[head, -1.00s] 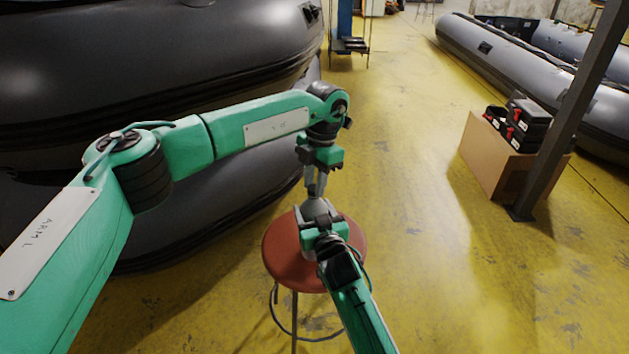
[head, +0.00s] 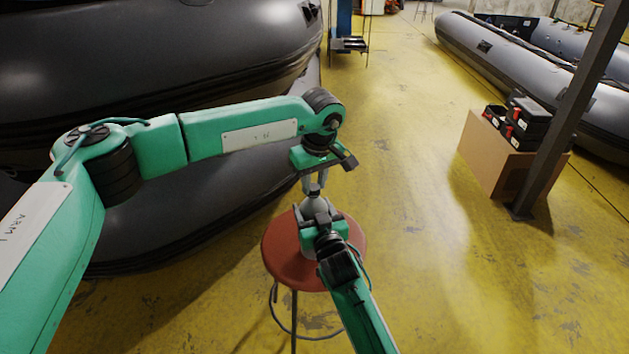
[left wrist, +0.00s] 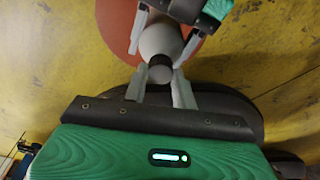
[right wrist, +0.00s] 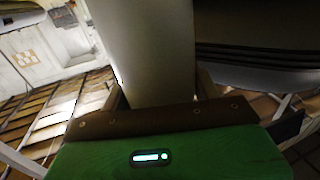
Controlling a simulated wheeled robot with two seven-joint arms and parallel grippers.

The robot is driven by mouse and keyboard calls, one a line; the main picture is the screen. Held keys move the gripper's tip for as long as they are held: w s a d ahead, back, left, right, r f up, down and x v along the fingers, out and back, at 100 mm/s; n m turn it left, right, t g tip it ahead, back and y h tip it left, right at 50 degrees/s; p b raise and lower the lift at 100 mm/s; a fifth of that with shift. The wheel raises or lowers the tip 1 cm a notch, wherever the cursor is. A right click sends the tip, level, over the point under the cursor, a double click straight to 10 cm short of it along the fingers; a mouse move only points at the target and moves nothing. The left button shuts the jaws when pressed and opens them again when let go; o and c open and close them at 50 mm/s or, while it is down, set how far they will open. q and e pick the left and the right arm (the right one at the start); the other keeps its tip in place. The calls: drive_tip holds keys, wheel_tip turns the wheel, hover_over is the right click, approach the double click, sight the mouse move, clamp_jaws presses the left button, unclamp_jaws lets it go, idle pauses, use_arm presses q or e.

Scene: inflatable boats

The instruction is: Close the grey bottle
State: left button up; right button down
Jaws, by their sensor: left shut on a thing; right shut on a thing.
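The grey bottle (head: 315,206) stands upright on a round red stool (head: 285,262). My right gripper (head: 318,222) is shut on the bottle's body from the near side. The right wrist view shows the pale body (right wrist: 145,45) between its fingers. My left gripper (head: 315,190) points down from above and is shut on the dark grey cap (left wrist: 160,69) at the bottle's top. In the left wrist view the bottle's pale shoulder (left wrist: 160,38) lies right behind the cap. How tightly the cap sits on the neck cannot be told.
A large dark inflatable boat (head: 150,60) fills the left side, close behind my left arm. At the right are a cardboard box (head: 492,155) with black cases on it, a grey post (head: 570,110) and another boat (head: 510,65). The yellow floor between is clear.

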use_arm(q)
drive_tip(key=m, duration=0.3)
drive_tip(key=m+h, duration=0.1)
drive_tip(key=m, duration=0.3)
drive_tip(key=shift+a+m, duration=0.1)
drive_tip(key=shift+m, duration=0.3)
drive_tip(key=m+h, duration=0.1)
drive_tip(key=m, duration=0.5)
drive_tip(key=shift+m, duration=0.4)
drive_tip(key=o, duration=0.9)
drive_tip(key=shift+o, duration=0.2)
drive_tip(key=shift+r, duration=0.1)
drive_tip(key=shift+r, duration=2.2)
drive_tip(key=shift+c, duration=0.4)
